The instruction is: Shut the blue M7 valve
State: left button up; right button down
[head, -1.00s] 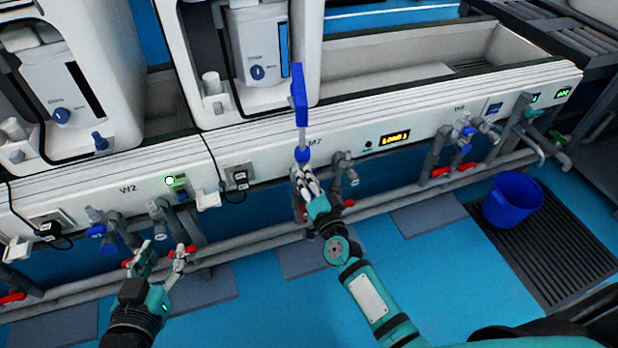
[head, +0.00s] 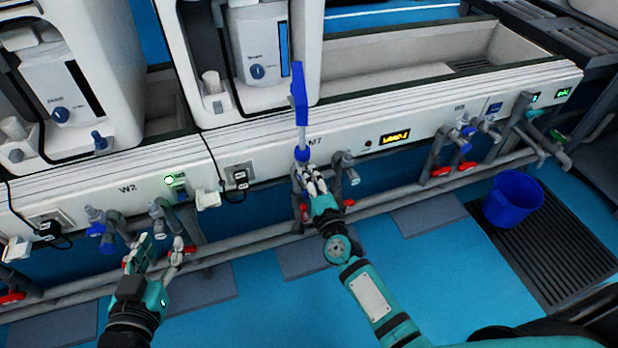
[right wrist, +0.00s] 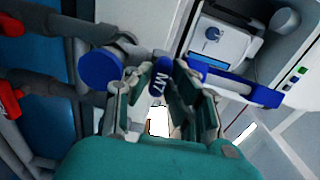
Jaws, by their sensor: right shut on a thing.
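Grey pipes with red handles (head: 440,172) run along the bench front. A blue bucket (head: 512,198) stands on a floor grate at right. The blue floor ahead is mostly clear.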

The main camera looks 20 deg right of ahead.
dwell(0.4)
jog(key=c, duration=1.2)
grip_release()
jog(key=shift+c, duration=0.2)
jog(key=shift+f, duration=0.1)
pick_arm(q)
jog(key=shift+s+d+f, duration=0.1)
jog(key=shift+s+f, duration=0.05)
jog(key=shift+f, duration=0.1)
